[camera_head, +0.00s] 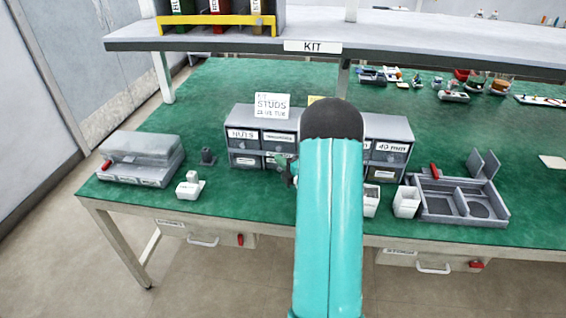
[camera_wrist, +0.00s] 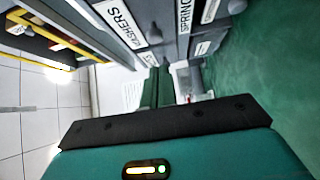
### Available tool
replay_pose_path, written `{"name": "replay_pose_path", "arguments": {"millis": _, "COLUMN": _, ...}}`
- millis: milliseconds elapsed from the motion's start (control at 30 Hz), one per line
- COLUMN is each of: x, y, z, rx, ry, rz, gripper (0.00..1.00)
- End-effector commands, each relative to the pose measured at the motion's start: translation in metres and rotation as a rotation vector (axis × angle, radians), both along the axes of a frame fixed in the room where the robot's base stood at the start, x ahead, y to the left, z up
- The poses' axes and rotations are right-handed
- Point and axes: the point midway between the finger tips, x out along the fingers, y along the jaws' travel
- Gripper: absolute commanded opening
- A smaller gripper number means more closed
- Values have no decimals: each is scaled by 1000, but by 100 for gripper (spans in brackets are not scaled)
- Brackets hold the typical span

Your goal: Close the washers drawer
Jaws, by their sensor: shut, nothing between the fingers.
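The grey drawer cabinet (camera_head: 240,112) stands on the green bench, its middle hidden behind my arm. The washers drawer (camera_head: 279,137) appears to be in its top row, right of the nuts drawer (camera_head: 242,134). It looks about level with its neighbour, but I cannot tell whether a gap remains. My gripper (camera_head: 284,170) is low in front of the cabinet, partly hidden by my arm. Its fingers (camera_wrist: 157,88) are shut and empty, near the drawer fronts; contact is unclear.
Left are a grey case (camera_head: 140,158) and a small white holder (camera_head: 189,187). Right are a white cup (camera_head: 406,202) and a divided grey tray (camera_head: 458,200). The KIT shelf (camera_head: 370,45) overhangs the bench.

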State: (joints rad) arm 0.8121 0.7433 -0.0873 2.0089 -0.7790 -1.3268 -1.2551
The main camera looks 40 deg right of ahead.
Motion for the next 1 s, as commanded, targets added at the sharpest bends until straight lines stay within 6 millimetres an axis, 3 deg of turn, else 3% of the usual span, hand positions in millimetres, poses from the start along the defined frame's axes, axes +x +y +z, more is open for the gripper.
{"name": "replay_pose_path", "arguments": {"millis": 133, "x": 5, "y": 2, "z": -1, "rx": 1, "ry": 1, "rz": 3, "gripper": 0}}
{"name": "replay_pose_path", "arguments": {"millis": 500, "x": -62, "y": 8, "z": -1, "rx": 1, "ry": 3, "rz": 0, "gripper": 0}}
{"name": "replay_pose_path", "arguments": {"millis": 700, "x": -88, "y": 12, "z": -1, "rx": 2, "ry": 1, "rz": 2, "gripper": 0}}
{"name": "replay_pose_path", "arguments": {"millis": 1000, "x": -94, "y": 14, "z": -1, "rx": 1, "ry": 1, "rz": 2, "gripper": 0}}
